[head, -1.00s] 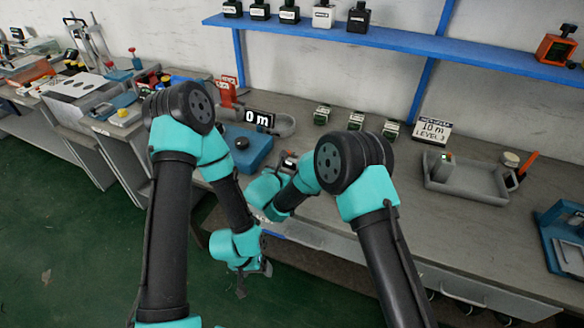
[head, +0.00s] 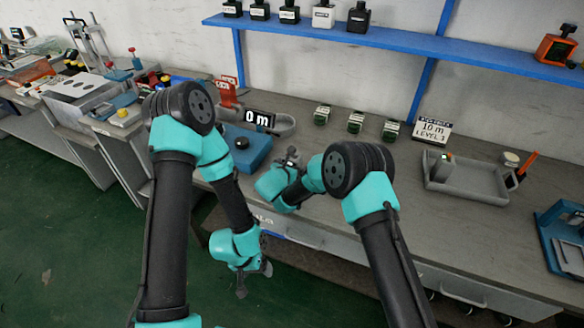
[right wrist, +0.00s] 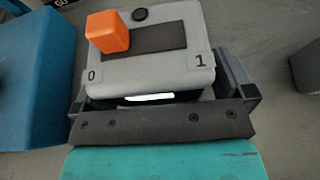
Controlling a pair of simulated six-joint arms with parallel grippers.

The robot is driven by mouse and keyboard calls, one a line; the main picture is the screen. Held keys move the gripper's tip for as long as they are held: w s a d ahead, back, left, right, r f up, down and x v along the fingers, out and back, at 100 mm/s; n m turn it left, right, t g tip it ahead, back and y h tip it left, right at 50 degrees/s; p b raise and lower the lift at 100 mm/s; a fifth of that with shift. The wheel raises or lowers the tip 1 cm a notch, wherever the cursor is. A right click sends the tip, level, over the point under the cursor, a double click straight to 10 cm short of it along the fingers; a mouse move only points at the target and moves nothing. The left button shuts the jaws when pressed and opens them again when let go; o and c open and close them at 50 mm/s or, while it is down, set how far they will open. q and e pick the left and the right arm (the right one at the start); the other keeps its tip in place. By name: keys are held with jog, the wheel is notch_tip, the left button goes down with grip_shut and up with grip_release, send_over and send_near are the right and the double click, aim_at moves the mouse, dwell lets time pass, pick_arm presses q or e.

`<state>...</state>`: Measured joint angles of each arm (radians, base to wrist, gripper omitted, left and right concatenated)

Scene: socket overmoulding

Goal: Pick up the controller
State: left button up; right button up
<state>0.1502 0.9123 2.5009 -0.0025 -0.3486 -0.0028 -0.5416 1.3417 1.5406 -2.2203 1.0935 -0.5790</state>
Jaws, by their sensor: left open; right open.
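The controller (right wrist: 150,62) is a light grey box in the right wrist view, with an orange knob, a dark strip and the marks 0 and 1. My right gripper (right wrist: 158,88) is open, with one finger on each side of the box's near end. I cannot tell whether the fingers touch it. In the head view my right gripper (head: 290,158) is low over the bench beside the blue block, and the controller cannot be made out there. My left gripper (head: 254,270) is open and empty, hanging in front of the bench's edge, above the green floor.
A blue block (head: 246,150) stands just left of the controller; it also shows in the right wrist view (right wrist: 35,80). A grey tray (head: 466,184) lies right. Bench between is clear.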

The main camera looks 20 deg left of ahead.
jog(key=c, duration=1)
jog(key=shift+r, duration=0.1)
jog(key=shift+c, duration=0.2)
notch_tip(320, 180, up, 10)
jog(key=shift+f, duration=0.1)
jog(key=o, duration=0.4)
jog(key=c, duration=0.3)
jog(key=shift+f, duration=4.75)
